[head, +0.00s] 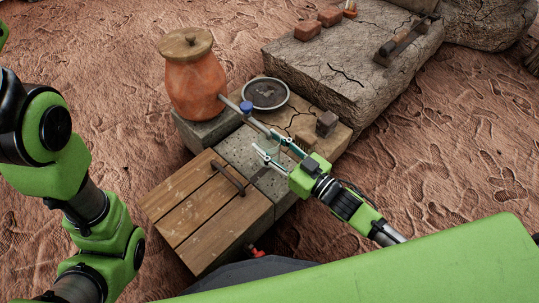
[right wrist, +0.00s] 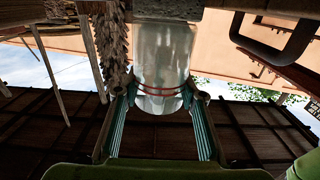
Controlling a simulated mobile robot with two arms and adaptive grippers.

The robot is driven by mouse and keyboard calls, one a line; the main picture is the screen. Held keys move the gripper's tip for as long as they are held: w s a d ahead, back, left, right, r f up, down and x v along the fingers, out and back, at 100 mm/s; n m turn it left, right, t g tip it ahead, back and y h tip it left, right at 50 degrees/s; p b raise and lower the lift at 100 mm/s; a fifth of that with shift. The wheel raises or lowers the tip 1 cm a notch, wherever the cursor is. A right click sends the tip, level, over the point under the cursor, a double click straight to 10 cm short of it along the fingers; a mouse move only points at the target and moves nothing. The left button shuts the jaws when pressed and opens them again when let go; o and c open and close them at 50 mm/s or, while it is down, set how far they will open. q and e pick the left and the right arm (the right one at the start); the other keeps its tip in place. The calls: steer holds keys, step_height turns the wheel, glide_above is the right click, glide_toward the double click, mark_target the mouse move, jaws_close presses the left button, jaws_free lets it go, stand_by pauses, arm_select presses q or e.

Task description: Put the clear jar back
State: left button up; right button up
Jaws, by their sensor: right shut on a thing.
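The clear jar (right wrist: 163,65) shows in the right wrist view as a see-through cylinder with a thin red ring. It sits between the two fingers of my right gripper (right wrist: 162,104), which is shut on it. In the head view my right gripper (head: 266,143) is over the stone and wood top, beside the slatted lid; the jar is hard to make out there, and I cannot tell whether it touches the surface. My left arm shows at the left of the head view, but its gripper is not in view.
An orange clay pot (head: 193,88) with a wooden lid stands behind left. A grey pipe with a blue cap (head: 246,107) lies close to my fingers. A dark round dish (head: 265,93) and small block (head: 326,123) are near. A slatted wooden lid (head: 207,210) is in front.

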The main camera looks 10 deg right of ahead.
mark_target(277, 159)
steer(key=shift+f+b, duration=1.8)
steer(key=shift+f, duration=0.05)
steer(key=shift+r, duration=0.1)
steer(key=o, duration=1.1)
